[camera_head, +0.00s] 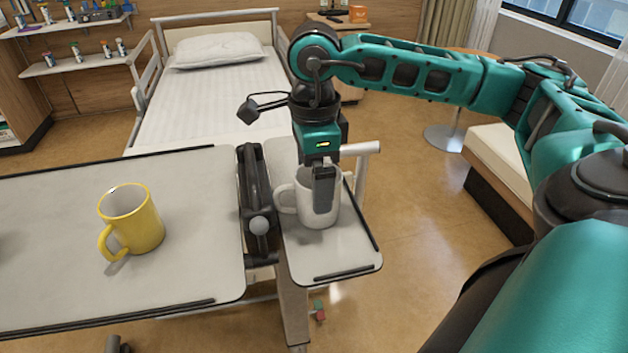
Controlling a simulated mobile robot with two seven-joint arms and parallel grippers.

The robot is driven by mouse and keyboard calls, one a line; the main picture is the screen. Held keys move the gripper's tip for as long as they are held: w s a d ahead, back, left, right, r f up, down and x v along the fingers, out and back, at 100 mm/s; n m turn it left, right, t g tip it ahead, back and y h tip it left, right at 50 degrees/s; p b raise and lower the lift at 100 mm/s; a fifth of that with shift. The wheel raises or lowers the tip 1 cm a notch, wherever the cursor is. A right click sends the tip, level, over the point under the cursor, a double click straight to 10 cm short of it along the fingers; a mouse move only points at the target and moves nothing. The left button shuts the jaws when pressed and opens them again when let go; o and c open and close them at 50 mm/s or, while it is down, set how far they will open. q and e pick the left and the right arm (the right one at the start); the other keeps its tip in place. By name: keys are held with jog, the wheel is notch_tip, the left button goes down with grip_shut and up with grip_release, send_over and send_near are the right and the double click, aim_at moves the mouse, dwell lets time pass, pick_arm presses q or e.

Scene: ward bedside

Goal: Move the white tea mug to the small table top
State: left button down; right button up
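The white tea mug (300,205) stands upright on the small table top (318,257), which is the narrow panel right of the large table top. Its handle points left. My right gripper (324,190) points straight down at the mug. One finger shows in front of the mug's outer wall and hides part of it. The other finger is hidden, so I cannot tell whether the fingers press on the mug. My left gripper is out of view.
A yellow mug (142,222) stands on the large table top (60,265) at left. A dark hinge bar with a round knob (259,226) separates the two tops. The bed (205,105) is behind. Bare floor lies right of the small top.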

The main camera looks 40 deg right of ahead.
notch_tip(320, 180, up, 10)
jog(key=shift+p, duration=0.35)
jog(key=shift+f, duration=0.15)
